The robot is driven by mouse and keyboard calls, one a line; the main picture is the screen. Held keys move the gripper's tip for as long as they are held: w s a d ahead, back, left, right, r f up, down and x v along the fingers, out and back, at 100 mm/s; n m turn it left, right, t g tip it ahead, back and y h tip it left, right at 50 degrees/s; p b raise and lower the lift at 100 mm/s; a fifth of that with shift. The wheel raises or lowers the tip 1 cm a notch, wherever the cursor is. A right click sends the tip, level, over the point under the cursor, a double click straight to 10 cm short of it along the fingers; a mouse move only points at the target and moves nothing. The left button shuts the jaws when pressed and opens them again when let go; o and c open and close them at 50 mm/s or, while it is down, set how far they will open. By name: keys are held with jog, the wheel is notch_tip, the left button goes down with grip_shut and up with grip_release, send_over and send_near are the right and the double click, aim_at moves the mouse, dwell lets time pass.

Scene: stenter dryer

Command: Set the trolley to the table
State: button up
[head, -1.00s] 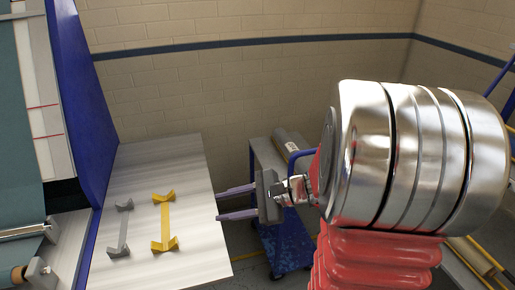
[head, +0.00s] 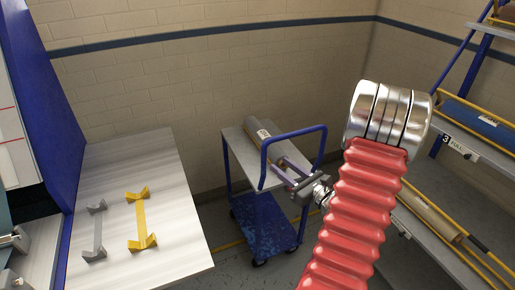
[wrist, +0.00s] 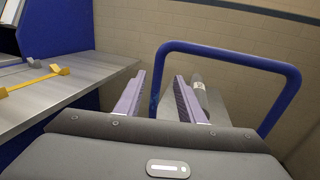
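The trolley has a grey top (head: 236,146), a blue lower deck (head: 264,222) and a blue handle (head: 292,134). It stands by the back wall, to the right of the table (head: 100,160), with a floor gap between them. A grey roll (head: 258,132) with a white label lies on the trolley top. My gripper (head: 282,165) is at the handle end. In the wrist view the purple fingers of my gripper (wrist: 159,78) are apart, and the left post of the handle (wrist: 227,55) shows between them. I cannot tell whether they touch it.
A grey holder (head: 95,230) and a yellow holder (head: 141,220) lie on the table. A blue machine panel (head: 45,110) rises at its left. A rack (head: 470,140) with several rolls stands at the right. Some floor is clear before the trolley.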

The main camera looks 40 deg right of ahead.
jog(key=shift+w, duration=0.15)
jog(key=w, duration=1.3)
jog(key=shift+w, duration=0.3)
jog(key=shift+d, duration=0.1)
jog(key=shift+c, duration=0.6)
grip_shut()
jog(key=shift+d, duration=0.15)
